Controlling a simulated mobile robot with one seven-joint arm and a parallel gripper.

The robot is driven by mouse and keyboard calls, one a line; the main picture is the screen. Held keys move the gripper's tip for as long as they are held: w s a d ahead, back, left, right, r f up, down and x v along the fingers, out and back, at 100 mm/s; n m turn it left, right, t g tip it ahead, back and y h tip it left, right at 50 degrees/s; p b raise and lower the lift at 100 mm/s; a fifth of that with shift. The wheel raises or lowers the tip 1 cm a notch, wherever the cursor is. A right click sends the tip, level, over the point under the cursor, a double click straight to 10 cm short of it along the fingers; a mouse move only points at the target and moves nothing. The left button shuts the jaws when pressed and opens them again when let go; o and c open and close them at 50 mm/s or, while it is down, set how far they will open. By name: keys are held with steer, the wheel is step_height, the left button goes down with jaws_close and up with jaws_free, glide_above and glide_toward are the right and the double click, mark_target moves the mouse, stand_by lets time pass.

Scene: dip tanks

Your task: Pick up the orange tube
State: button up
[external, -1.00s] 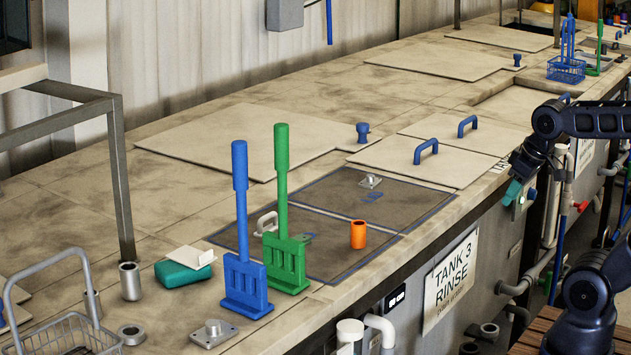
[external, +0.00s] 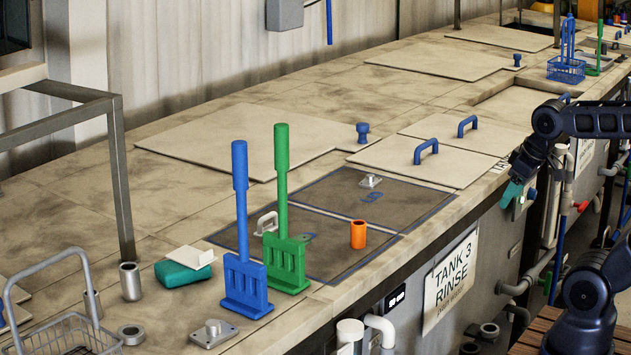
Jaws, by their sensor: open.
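The orange tube (external: 358,235) stands upright on the dark blue-edged mat (external: 336,257), near its front edge. Its open top faces up and nothing touches it. My gripper (external: 510,198) is at the right, beyond the counter's front edge, pointing down and left. Its teal fingertips are apart from the tube and hold nothing that I can see. The gap between the fingers is hard to make out at this size.
A green rack (external: 287,262) and a blue rack (external: 246,287) with tall handles stand left of the tube. Lids with blue handles (external: 426,151) lie behind. The mat right of the tube is clear.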

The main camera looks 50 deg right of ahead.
steer(key=n+g, duration=0.5)
steer(key=n, duration=1.1)
glide_above(358, 231)
steer(key=d, duration=0.1)
step_height(358, 231, down, 3)
steer(key=f, duration=0.6)
steer(key=w+f, duration=0.1)
steer(key=f, duration=0.2)
steer(key=shift+d+f, duration=0.2)
steer(key=shift+f, duration=0.1)
steer(key=c, duration=1.1)
